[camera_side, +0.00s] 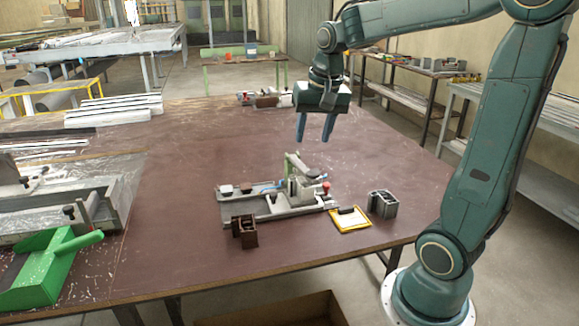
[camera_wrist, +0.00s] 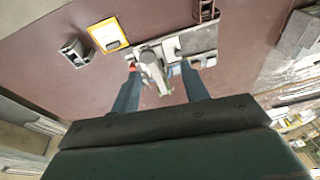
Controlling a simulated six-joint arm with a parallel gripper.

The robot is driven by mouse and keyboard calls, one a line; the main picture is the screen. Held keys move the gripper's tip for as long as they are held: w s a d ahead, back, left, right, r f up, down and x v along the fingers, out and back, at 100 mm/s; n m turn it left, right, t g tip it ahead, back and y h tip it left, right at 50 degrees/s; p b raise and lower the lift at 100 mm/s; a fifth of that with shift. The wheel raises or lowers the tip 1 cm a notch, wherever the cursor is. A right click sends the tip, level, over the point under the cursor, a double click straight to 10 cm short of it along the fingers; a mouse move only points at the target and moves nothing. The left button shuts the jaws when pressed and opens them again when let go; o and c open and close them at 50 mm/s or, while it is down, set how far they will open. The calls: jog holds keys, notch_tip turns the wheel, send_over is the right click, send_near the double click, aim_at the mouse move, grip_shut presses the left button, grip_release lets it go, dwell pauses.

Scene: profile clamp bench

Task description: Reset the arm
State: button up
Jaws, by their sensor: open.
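My gripper (camera_side: 315,127) hangs above the brown table, its two blue-grey fingers pointing down, apart and empty. In the wrist view my gripper (camera_wrist: 158,75) shows its fingers spread with the clamp fixture beyond and between them. The grey clamp fixture (camera_side: 272,207) stands on the table below my gripper, with a green lever and a red-tipped part. It also shows in the wrist view (camera_wrist: 190,42). My gripper is well clear of it.
A brown profile piece (camera_side: 245,232) stands left of the fixture's front. A grey profile piece (camera_side: 383,204) and a yellow-edged pad (camera_side: 350,219) lie at its right. A green dustpan-like tool (camera_side: 50,265) and metal equipment fill the table's left. The table's (camera_side: 180,170) middle back is clear.

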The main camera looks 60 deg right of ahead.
jog(key=s+a+n+t+y, duration=0.1)
jog(key=s+a+n+t, duration=0.2)
jog(key=s+a+n, duration=0.6)
jog(key=s+a, duration=0.4)
jog(key=shift+f+n, duration=0.25)
jog(key=shift+n, duration=0.15)
